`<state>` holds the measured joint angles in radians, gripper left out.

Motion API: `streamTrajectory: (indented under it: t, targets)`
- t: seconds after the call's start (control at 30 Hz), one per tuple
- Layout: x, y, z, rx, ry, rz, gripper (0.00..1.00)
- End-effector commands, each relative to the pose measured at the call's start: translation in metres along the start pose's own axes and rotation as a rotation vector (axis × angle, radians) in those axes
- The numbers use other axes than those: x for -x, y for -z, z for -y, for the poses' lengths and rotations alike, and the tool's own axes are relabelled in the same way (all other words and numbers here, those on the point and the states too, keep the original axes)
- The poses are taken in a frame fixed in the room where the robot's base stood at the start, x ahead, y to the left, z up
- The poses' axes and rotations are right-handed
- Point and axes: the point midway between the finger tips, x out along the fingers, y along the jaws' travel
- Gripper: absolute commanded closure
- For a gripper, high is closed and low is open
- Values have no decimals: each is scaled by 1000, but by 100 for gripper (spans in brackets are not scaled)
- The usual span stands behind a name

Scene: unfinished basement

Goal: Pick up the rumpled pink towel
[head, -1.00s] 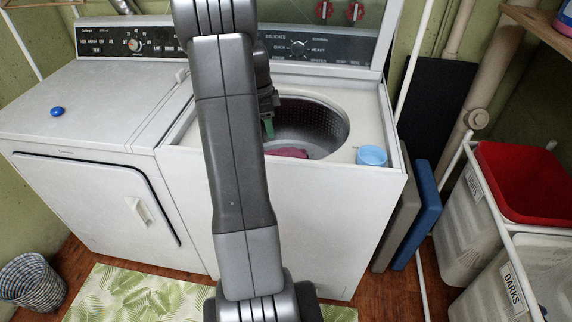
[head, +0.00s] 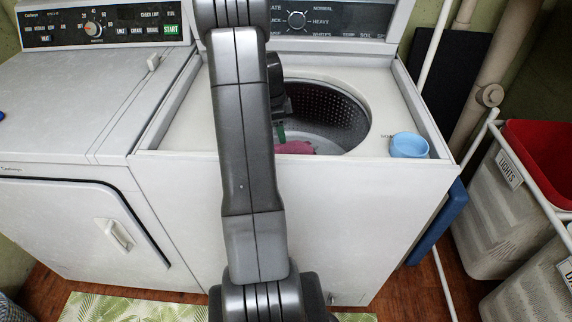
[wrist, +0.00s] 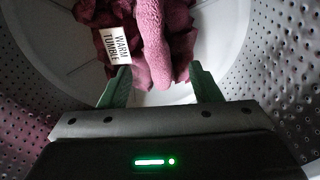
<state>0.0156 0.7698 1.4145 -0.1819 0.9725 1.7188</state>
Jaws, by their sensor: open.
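The rumpled pink towel (wrist: 153,45) lies at the bottom of the washer drum, with a white tag (wrist: 118,46) reading "WARM TUMBLE". In the head view a small part of the towel (head: 295,147) shows through the washer's round opening; my arm and the rim hide the rest. My gripper (wrist: 160,85) is inside the drum, its two green fingers apart. In the wrist view a fold of towel hangs between and just beyond the fingertips. I cannot tell whether the fingers touch it. In the head view my arm mostly hides the gripper.
The washer's perforated drum wall (wrist: 282,80) curves close on both sides of my gripper. A blue cup (head: 409,145) stands on the washer top right of the opening. The dryer (head: 80,120) stands at left, and laundry bins (head: 500,205) stand at right.

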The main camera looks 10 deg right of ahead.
Motion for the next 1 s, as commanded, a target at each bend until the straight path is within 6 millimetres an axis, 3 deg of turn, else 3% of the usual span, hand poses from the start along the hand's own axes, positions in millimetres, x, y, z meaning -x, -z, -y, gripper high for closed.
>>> streamTrajectory:
  t: [0.1,0.27,0.53,0.87,1.0]
  targets:
    - [-15,0,0,0,-1,0,43]
    - [-25,1,-1,-1,-1,0,43]
    - [-64,4,-4,-2,-2,0,43]
    - [-72,3,-4,-1,0,0,43]
    - [-72,3,-4,-1,1,0,66]
